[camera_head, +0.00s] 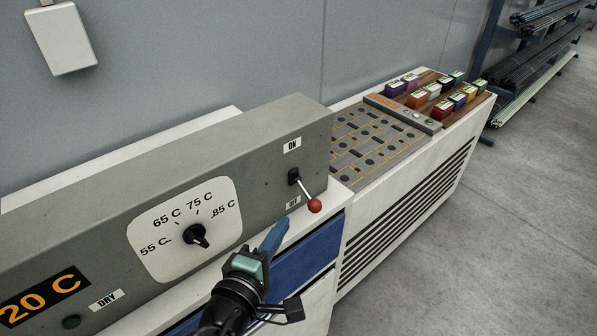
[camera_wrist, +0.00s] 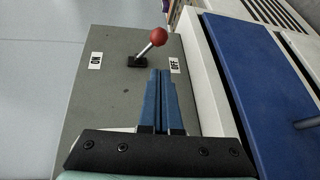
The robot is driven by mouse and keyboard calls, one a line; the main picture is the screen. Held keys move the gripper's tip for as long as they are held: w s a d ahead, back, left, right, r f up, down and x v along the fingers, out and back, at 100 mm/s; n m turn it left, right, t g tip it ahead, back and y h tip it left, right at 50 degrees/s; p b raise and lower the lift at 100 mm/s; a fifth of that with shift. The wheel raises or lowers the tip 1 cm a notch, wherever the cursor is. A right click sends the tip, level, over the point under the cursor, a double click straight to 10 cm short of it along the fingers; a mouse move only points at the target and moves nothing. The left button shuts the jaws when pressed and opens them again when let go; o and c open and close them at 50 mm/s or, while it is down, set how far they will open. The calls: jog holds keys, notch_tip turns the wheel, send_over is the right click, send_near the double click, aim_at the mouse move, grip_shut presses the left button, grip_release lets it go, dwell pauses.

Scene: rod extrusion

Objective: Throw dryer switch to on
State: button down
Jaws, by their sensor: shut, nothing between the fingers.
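The dryer switch (camera_head: 305,190) is a metal lever with a red ball knob on the right end of the grey dryer panel (camera_head: 262,135). Its lever points down toward the OFF label (camera_head: 293,203), and the ON label (camera_head: 292,145) is above it. In the wrist view the red knob (camera_wrist: 159,37) leans toward the OFF label (camera_wrist: 174,65), away from the ON label (camera_wrist: 96,61). My gripper (camera_head: 278,230) is below and left of the knob, apart from it. Its blue fingers (camera_wrist: 160,76) are shut and empty.
A temperature dial (camera_head: 195,235) with a black knob is left of the switch. A blue drawer front (camera_head: 305,255) lies below the panel. Floor is clear at the right.

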jog(key=s+r+n+p, duration=0.1)
jog(key=s+n+p, duration=0.1)
jog(key=p, duration=0.2)
jog(key=n+p, duration=0.1)
jog(key=p, duration=0.1)
send_over(299, 231)
jog(key=f, duration=0.2)
jog(key=shift+s+f+g+h, duration=0.2)
jog(key=shift+f+g+h, duration=0.1)
jog(key=shift+g, duration=0.1)
jog(key=shift+w+r+n, duration=0.1)
jog(key=shift+w+n, duration=0.05)
jog(key=shift+n, duration=0.15)
jog(key=shift+p, duration=0.3)
